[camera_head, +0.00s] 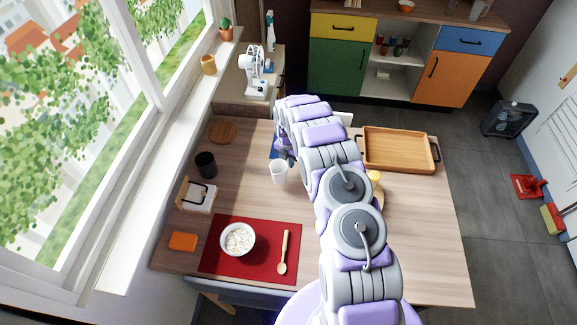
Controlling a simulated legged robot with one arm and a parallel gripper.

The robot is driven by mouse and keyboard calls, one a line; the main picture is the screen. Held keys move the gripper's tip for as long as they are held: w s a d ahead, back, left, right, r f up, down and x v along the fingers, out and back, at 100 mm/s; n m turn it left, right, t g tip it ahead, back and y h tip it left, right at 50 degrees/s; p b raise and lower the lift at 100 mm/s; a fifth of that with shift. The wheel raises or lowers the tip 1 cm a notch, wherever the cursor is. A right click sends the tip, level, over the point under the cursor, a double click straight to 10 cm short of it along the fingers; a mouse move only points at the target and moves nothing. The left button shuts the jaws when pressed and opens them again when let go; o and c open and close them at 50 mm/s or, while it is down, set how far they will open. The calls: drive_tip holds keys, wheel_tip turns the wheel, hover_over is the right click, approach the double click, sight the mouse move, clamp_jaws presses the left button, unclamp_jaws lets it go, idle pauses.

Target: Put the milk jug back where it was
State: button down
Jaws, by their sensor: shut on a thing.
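The white milk jug (279,173) is left of my arm, near the middle of the table. My gripper (284,158) points down at the jug's top and is shut on it. The fingertips are small and partly hidden, so the exact grip point is unclear. The jug looks upright. I cannot tell whether its base touches the table. A blue flat thing (274,150) shows just behind my gripper, mostly covered by my arm.
A red mat (218,262) holds a white bowl (238,239) and wooden spoon (283,253). A dark cup (206,165), round wooden board (223,131) and napkin holder (198,196) stand left. An empty wooden tray (398,149) lies right. A yellow item (375,178) is partly hidden.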

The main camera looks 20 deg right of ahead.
wheel_tip(320, 180, down, 3)
drive_tip(key=shift+f, duration=0.15)
drive_tip(key=c, duration=1.1)
unclamp_jaws()
